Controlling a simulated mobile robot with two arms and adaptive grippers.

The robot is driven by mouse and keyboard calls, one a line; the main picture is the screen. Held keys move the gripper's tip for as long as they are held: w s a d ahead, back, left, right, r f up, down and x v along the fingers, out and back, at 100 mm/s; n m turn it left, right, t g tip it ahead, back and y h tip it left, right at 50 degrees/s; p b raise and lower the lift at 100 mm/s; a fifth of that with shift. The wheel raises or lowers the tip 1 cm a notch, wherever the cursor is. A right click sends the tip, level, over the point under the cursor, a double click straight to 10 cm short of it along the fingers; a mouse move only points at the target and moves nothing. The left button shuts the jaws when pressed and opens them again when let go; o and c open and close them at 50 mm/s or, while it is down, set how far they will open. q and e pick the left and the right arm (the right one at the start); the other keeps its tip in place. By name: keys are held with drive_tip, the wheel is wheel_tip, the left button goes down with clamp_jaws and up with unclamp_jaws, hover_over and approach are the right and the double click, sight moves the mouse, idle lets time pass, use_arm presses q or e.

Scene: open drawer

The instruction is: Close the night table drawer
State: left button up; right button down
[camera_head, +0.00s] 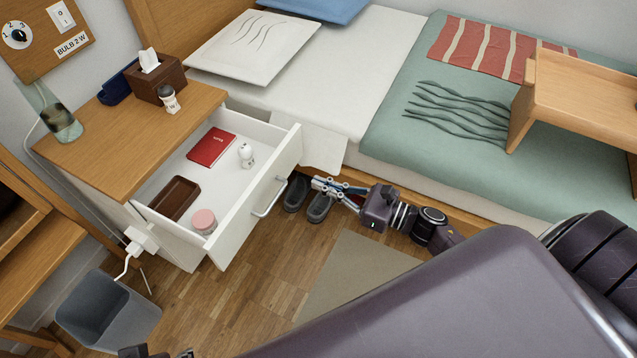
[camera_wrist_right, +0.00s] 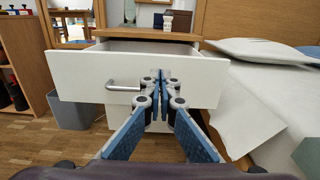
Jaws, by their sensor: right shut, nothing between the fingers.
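The night table drawer (camera_head: 262,177) is pulled far out of the white night table (camera_head: 165,242) with its wooden top. Its white front also shows in the right wrist view (camera_wrist_right: 75,75), with a metal bar handle (camera_head: 271,197) on it. My right gripper (camera_head: 318,183) is shut and empty, in front of the drawer front. In the right wrist view its fingertips (camera_wrist_right: 161,78) point at the front just right of the handle; I cannot tell whether they touch it. Only a dark bit, likely of my left gripper (camera_head: 158,352), shows at the bottom edge of the head view.
The drawer holds a red book (camera_head: 211,147), a white figurine (camera_head: 246,155), a brown tray (camera_head: 174,198) and a pink-lidded jar (camera_head: 203,221). The bed (camera_head: 340,80) stands right, slippers (camera_head: 320,207) beneath the gripper. A grey bin (camera_head: 107,310) stands left; floor before the drawer is clear.

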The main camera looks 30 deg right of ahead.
sight(272, 165)
drive_tip(key=x, duration=1)
drive_tip(key=shift+w+a, duration=0.35)
drive_tip(key=shift+w, duration=0.15)
use_arm(q)
drive_tip(key=shift+w+d+t, duration=0.25)
drive_tip(key=shift+w+t, duration=0.15)
drive_tip(key=shift+w, duration=0.6)
drive_tip(key=shift+w+b, duration=0.15)
drive_tip(key=shift+b, duration=0.15)
